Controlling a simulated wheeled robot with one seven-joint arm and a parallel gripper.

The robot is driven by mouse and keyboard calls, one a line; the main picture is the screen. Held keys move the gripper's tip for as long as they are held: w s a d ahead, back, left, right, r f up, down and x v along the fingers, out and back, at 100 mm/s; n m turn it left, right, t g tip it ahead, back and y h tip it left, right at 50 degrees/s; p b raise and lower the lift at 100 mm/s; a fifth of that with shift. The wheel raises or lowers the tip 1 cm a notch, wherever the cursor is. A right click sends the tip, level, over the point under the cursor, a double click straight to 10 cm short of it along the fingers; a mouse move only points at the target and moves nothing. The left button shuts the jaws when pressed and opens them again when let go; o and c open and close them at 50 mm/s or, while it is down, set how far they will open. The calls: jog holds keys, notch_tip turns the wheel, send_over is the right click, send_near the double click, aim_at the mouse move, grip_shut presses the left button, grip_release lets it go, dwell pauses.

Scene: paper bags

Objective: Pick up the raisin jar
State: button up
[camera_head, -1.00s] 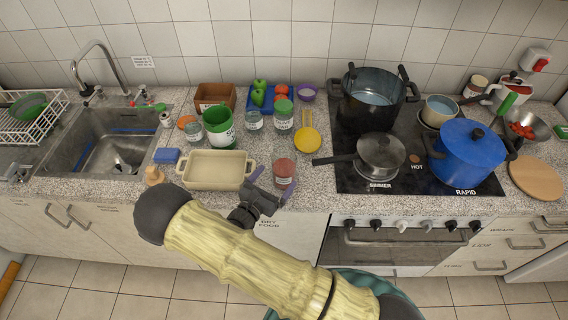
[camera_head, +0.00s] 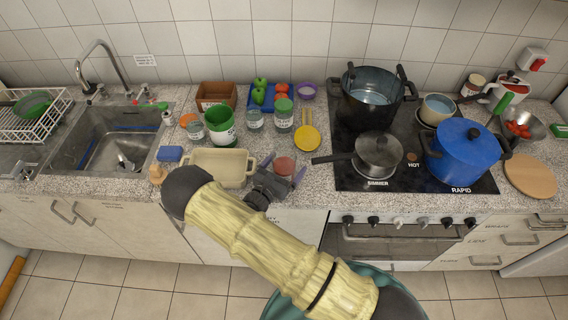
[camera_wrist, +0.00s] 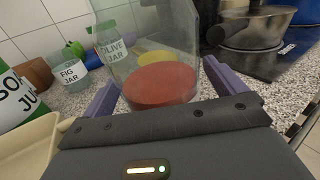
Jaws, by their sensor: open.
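A glass jar with red contents (camera_head: 284,166) stands near the counter's front edge, right of the beige baking dish. In the wrist view the jar (camera_wrist: 160,86) fills the middle, and no label of it shows, so I cannot read whether it is the raisin jar. My gripper (camera_head: 283,171) is open, with its purple fingers on either side of the jar. Whether they touch it cannot be told. The olive jar (camera_wrist: 112,47) and the fig jar (camera_wrist: 72,73) are labelled and stand farther back.
The beige baking dish (camera_head: 222,180) is just left of my gripper. A yellow scoop (camera_head: 307,140) lies behind the jar. A saucepan (camera_head: 377,155) on the hob points its handle towards the jar from the right. The sink (camera_head: 105,150) is at left.

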aim_at(285, 145)
jog(key=shift+c, duration=0.5)
jog(key=c, duration=1.4)
jog(key=shift+r, duration=0.15)
jog(key=shift+c, duration=0.2)
notch_tip(285, 145, up, 10)
jog(key=shift+f+b, duration=0.1)
jog(key=shift+b, duration=1.1)
